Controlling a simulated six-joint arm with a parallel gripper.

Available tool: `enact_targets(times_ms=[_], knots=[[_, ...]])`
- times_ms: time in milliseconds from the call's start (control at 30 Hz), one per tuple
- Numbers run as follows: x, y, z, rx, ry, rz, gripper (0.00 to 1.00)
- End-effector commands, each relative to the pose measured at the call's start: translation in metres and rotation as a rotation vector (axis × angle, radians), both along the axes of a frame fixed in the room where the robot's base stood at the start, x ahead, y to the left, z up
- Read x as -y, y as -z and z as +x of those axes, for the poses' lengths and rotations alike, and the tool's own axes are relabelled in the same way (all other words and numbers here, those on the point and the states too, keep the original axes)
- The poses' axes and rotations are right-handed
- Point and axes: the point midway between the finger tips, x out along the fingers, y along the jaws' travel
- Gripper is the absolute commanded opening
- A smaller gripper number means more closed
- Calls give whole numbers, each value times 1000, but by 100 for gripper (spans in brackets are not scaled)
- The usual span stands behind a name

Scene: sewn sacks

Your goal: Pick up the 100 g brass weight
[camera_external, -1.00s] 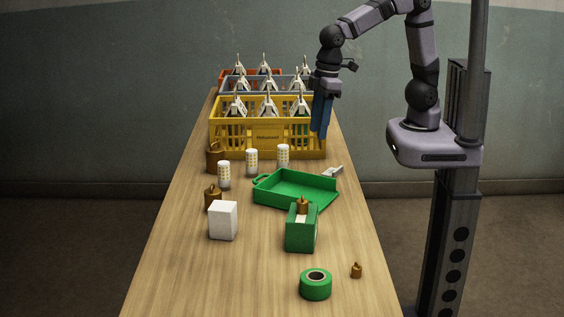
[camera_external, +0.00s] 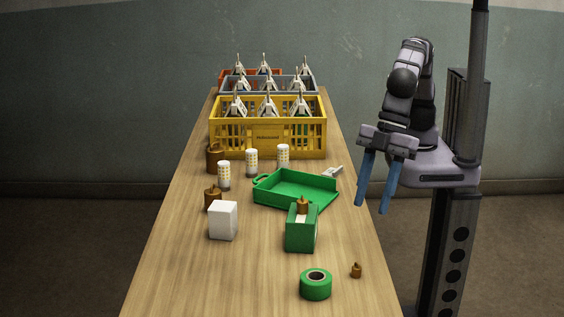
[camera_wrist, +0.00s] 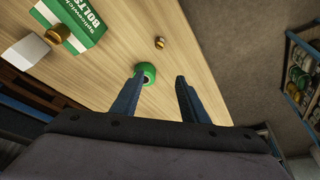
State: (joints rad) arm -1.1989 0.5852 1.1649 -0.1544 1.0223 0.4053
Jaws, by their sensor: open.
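Several brass weights of different sizes stand on the table; I cannot read which is 100 g. The largest brass weight (camera_external: 214,158) is by the yellow crate. Another brass weight (camera_external: 211,196) is partly hidden behind a white box. A smaller brass weight (camera_external: 303,205) sits on a green box (camera_external: 300,235); it also shows in the wrist view (camera_wrist: 57,34). The smallest brass weight (camera_external: 356,271) stands near the right edge and shows in the wrist view (camera_wrist: 159,43). My gripper (camera_external: 372,207) is open and empty, raised off the table's right edge, fingers pointing down.
A green tape roll (camera_external: 316,285) is left of the smallest weight. A white box (camera_external: 222,220), a green tray (camera_external: 290,190) and several white-and-yellow cylinders (camera_external: 251,163) stand behind. A yellow crate (camera_external: 267,145) of sewn sacks stands farther back. The table's front left is clear.

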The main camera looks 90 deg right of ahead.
Motion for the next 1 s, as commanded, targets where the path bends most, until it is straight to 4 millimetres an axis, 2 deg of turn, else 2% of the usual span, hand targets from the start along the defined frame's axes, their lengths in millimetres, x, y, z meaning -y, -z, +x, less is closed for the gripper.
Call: enact_targets(times_ms=[433,1000], knots=[[4,82,2,-3,4,-7,40],[-3,109,8,-1,5,-3,40]])
